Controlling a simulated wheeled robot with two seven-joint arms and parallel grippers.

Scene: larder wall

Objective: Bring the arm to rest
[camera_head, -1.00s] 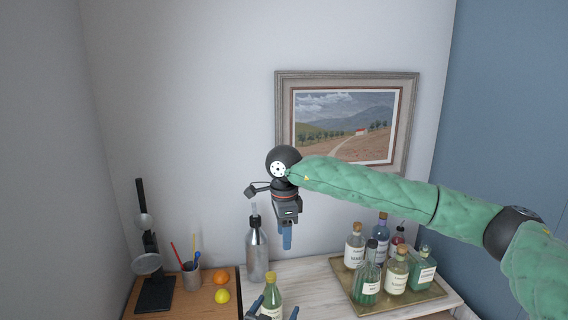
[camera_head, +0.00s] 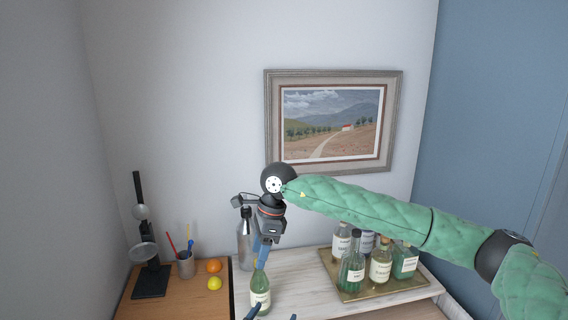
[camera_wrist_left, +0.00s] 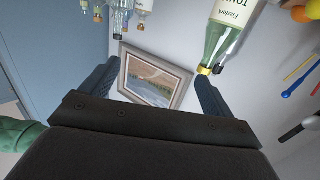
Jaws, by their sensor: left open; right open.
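My right gripper (camera_head: 263,248) is at the end of the green-sleeved arm from the right. It points down, its fingers just above or in front of the small green bottle (camera_head: 260,292); contact cannot be told. My left gripper (camera_head: 272,314) shows only as blue fingertips at the bottom edge, in front of that bottle. In the left wrist view my left gripper (camera_wrist_left: 155,82) is open, with nothing between its fingers. A green labelled bottle (camera_wrist_left: 230,30) appears upside down there, its cap near the right-hand finger; contact cannot be told.
A tray (camera_head: 392,290) of several bottles stands right on the pale counter, partly behind my right arm. A steel bottle (camera_head: 244,240) stands behind my right gripper. Left are a black stand (camera_head: 148,275), a cup (camera_head: 186,265), an orange (camera_head: 213,265) and a lemon (camera_head: 214,284). A picture (camera_head: 333,123) hangs behind.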

